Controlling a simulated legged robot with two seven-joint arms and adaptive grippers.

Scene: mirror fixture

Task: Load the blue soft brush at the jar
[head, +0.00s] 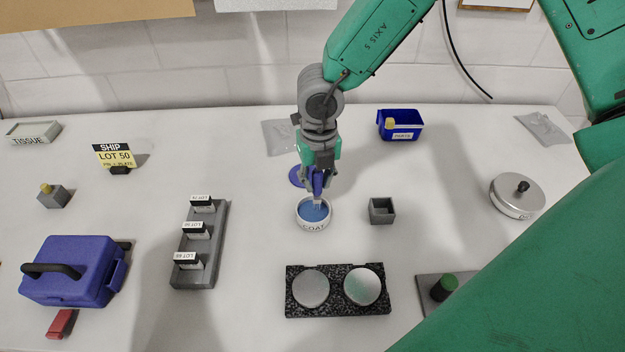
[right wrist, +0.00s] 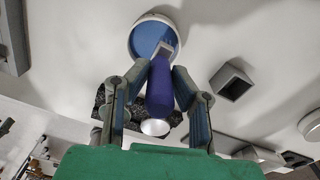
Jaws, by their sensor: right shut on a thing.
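The jar (head: 313,215) is a low white round dish labelled COAT with blue contents, near the middle of the table; it also shows at the top of the right wrist view (right wrist: 134,42). My right gripper (head: 314,186) is shut on the blue brush (right wrist: 160,88). The brush points down toward the jar, its tip over or in the blue contents; whether it touches them I cannot tell. The brush handle partly shows between the fingers in the head view. My left gripper is not in view.
A small grey open box (head: 381,211) stands right of the jar. A black speckled fixture (head: 337,308) with two round mirrors lies in front. A grey rack (head: 207,250) with lot cards stands left. A blue case (head: 72,271), a blue parts bin (head: 400,132) and a round lidded tin (head: 517,198) stand farther out.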

